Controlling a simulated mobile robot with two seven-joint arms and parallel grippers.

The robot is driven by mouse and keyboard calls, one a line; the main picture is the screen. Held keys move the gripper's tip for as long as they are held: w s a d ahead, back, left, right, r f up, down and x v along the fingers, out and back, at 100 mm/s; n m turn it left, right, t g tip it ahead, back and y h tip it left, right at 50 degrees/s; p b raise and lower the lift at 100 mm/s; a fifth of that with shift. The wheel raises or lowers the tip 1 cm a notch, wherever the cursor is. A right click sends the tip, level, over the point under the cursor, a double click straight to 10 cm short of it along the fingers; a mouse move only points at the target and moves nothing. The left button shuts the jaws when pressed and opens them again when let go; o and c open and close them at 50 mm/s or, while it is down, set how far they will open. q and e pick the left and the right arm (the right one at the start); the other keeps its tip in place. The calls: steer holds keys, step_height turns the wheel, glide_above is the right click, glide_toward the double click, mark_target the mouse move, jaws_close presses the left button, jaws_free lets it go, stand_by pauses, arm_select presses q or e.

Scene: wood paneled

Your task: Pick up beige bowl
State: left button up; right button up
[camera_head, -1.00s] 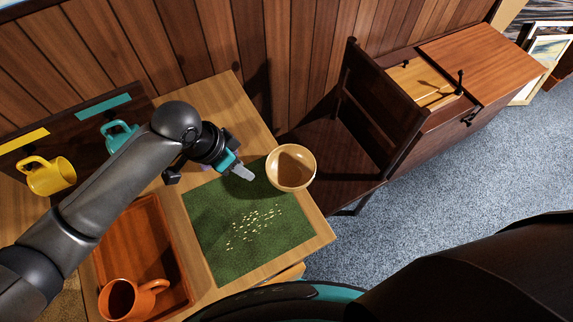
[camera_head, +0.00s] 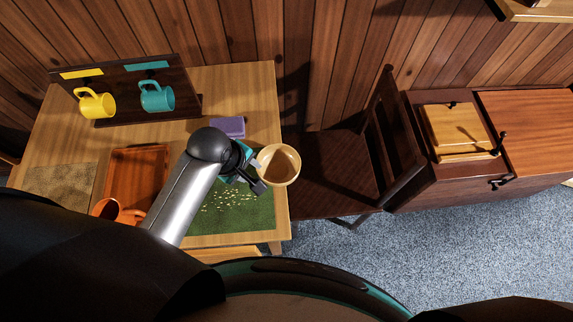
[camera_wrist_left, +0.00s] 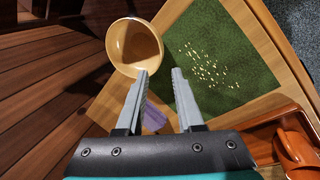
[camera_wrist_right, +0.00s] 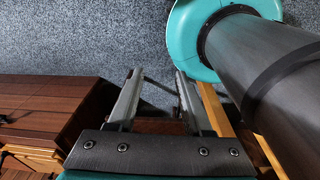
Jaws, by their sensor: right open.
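The beige bowl (camera_head: 279,165) sits upright at the table's right edge, by the corner of the green mat (camera_head: 262,217). My left gripper (camera_head: 260,186) is at the bowl's lower left rim in the head view. In the left wrist view the bowl (camera_wrist_left: 135,47) lies just beyond the fingertips, and the left fingertip overlaps its rim. My left gripper (camera_wrist_left: 159,72) is open with a clear gap; I cannot tell whether it touches the bowl. My right gripper (camera_wrist_right: 158,74) is open and empty, away from the bowl.
A purple block (camera_head: 228,126) lies behind the left gripper. Yellow (camera_head: 96,103) and teal (camera_head: 157,96) mugs hang on a dark rack. An orange tray (camera_head: 135,178) and orange mug (camera_head: 106,208) are to the left. A dark chair (camera_head: 330,170) stands close right of the bowl.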

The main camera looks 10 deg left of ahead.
arm_select(q)
steer(key=b, duration=0.3)
glide_toward(266, 178)
steer(key=x, duration=0.4)
steer(key=shift+s+a+f, duration=0.1)
steer(key=shift+f, duration=0.95)
steer(key=shift+w+d+b+x, duration=0.15)
steer(key=shift+b+x, duration=0.3)
steer(key=shift+x, duration=0.75)
steer(key=shift+w+d+b+x, duration=0.15)
steer(key=shift+b+x, duration=0.25)
steer(key=shift+x, duration=0.85)
steer(key=shift+r, duration=0.1)
arm_select(e)
steer(key=f, duration=0.5)
steer(key=shift+a, duration=0.2)
arm_select(q)
steer(key=shift+c, duration=0.3)
jaws_close()
steer(key=shift+s, duration=0.25)
arm_select(e)
steer(key=shift+a, duration=0.1)
